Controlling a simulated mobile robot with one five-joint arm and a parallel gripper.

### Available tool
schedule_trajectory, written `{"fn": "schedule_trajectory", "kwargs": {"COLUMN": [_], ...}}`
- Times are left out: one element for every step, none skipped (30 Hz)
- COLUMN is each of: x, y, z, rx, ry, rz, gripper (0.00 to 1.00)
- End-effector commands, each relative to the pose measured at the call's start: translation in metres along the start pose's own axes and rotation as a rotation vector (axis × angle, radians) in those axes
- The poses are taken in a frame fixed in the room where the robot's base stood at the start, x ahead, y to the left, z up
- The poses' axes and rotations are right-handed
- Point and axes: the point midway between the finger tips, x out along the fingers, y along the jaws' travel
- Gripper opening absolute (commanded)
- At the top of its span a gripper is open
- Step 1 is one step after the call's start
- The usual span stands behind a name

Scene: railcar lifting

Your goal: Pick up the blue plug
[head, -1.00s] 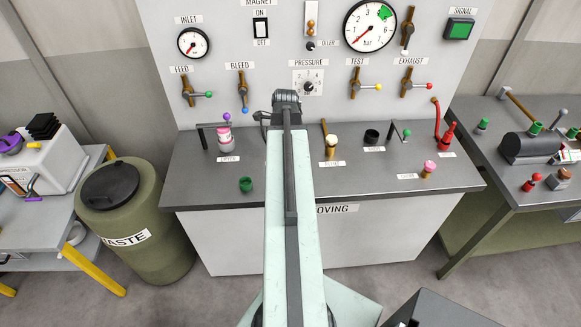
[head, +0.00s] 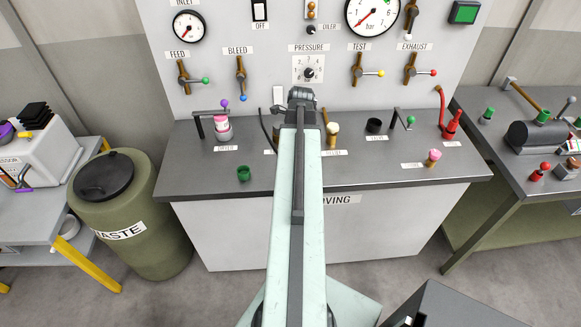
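I see no blue plug in the head view; part of the bench behind my arm is hidden. The only blue I make out is the small blue ball (head: 243,98) on the bleed lever of the panel. My arm reaches forward over the middle of the grey bench (head: 400,185), and its dark end joint stands in front of the panel's lower edge. The fingers of my gripper are not visible, so its opening and contents do not show.
On the bench stand a green cup (head: 243,173), a pink-topped fitting (head: 222,127), a brass fitting (head: 332,135), a black ring (head: 374,125), a pink plug (head: 433,157) and a red fitting (head: 452,125). A waste barrel (head: 130,220) is at left; a side table (head: 515,165) is at right.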

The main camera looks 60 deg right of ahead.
Motion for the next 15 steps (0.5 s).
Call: {"fn": "schedule_trajectory", "kwargs": {"x": [0.0151,0.0166,0.0168,0.0160,0.0148,0.0135,0.0131,0.0130,0.0129,0.0129,0.0129,0.0128,0.0128,0.0128,0.0128], "y": [0.0000,0.0001,0.0001,0.0001,0.0002,0.0002,0.0002,0.0003,0.0003,0.0003,0.0003,0.0003,0.0003,0.0003,0.0004], "z": [-0.0008,-0.0006,-0.0001,0.0001,0.0003,0.0006,0.0006,0.0006,0.0007,0.0007,0.0008,0.0008,0.0008,0.0009,0.0009], "rx": [-0.001,-0.001,-0.001,-0.001,-0.001,-0.001,-0.001,-0.001,-0.001,-0.001,-0.001,-0.001,-0.001,-0.001,-0.002], "ry": [0.000,0.000,0.000,0.000,0.000,0.000,0.000,0.000,0.000,0.000,0.000,0.000,0.000,0.000,0.000], "rz": [0.000,0.000,0.000,0.000,0.000,0.000,0.000,0.000,0.000,0.000,0.000,0.000,0.000,0.000,0.000], "gripper": [0.57,0.57,0.57,0.57,0.57,0.57,0.57,0.57,0.55,0.46,0.38,0.27,0.18,0.10,0.00]}}
